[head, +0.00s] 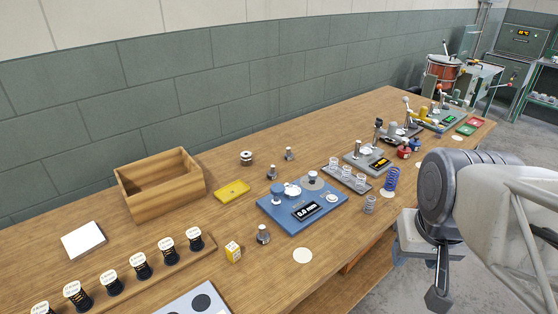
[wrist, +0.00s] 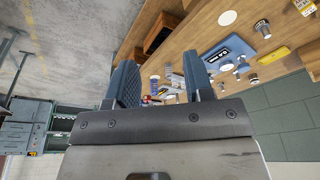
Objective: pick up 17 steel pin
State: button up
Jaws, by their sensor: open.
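Several small steel pins stand upright on the wooden bench in the head view: one in front of the blue gauge (head: 263,234), one behind it (head: 272,173) and one farther back (head: 288,153). I cannot read sizes on them, so I cannot tell which is the 17 pin. The front pin also shows in the wrist view (wrist: 262,28). My gripper (wrist: 158,65) is open and empty, its two dark fingers apart. It hangs off the bench's front edge at the right, well away from the pins.
The blue gauge plate (head: 325,208) reads 0.0 mm.

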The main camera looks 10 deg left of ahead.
jog(key=w+a+f+m+g+y, duration=0.1)
jog(key=w+a+m+y, duration=0.2)
jog(key=w+a, duration=0.35)
jog(key=w+a+f+m+y, duration=0.1)
jog(key=w+a+m+y, duration=0.25)
jog(key=w, duration=0.55)
jog(key=m+t+y, duration=0.3)
jog(key=m+y, duration=0.2)
jog(key=m, duration=0.7)
send_over(274, 167)
jog(key=s+d, duration=0.7)
jog(key=s, duration=0.5)
notch_tip(274, 167, down, 10)
jog(key=w+a+f+m+t, duration=0.1)
jog(key=w+f+m, duration=0.1)
jog(key=w+f, duration=0.1)
jog(key=w+a+f+m+t, duration=0.1)
jog(key=w+f+m, duration=0.1)
jog(key=w+f, duration=0.1)
jog(key=w+a+f+m, duration=0.1)
jog(key=w+f+m, duration=0.1)
jog(key=w+f, duration=0.1)
jog(key=shift+w+m+t, duration=0.25)
jog(key=shift+w+t, duration=0.15)
jog(key=shift+w, duration=0.05)
jog(key=shift+x, duration=1.25)
jog(key=shift+x, duration=2.6)
